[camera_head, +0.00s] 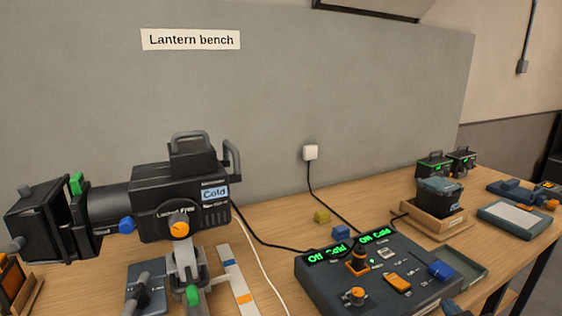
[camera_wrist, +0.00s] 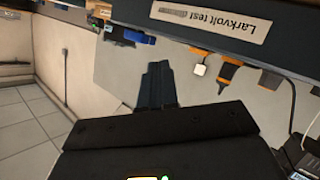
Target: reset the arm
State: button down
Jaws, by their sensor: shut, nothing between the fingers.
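My gripper (camera_wrist: 157,72) shows in the wrist view as two dark fingers side by side, shut with nothing between them. They point into open space, apart from any object, with a grey panel behind them. The black body of my wrist fills the lower part of that view. I cannot make out my arm or gripper clearly in the head view.
The wooden bench (camera_head: 280,240) holds a black lantern (camera_head: 180,205) at left. A control console (camera_head: 375,275) shows green "Off Cold" displays. A wooden tray (camera_head: 440,222) stands at right.

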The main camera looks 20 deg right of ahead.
jog(key=s+a+f+n+t+y, duration=0.25)
jog(key=s+a+y, duration=0.25)
jog(key=s+a, duration=0.8)
jog(key=s+a+r+y, duration=0.3)
jog(key=s+a+r, duration=0.3)
jog(key=s+a, duration=0.5)
jog(key=shift+s+r+m, duration=0.15)
jog(key=shift+s+m, duration=0.2)
jog(key=shift+m, duration=0.1)
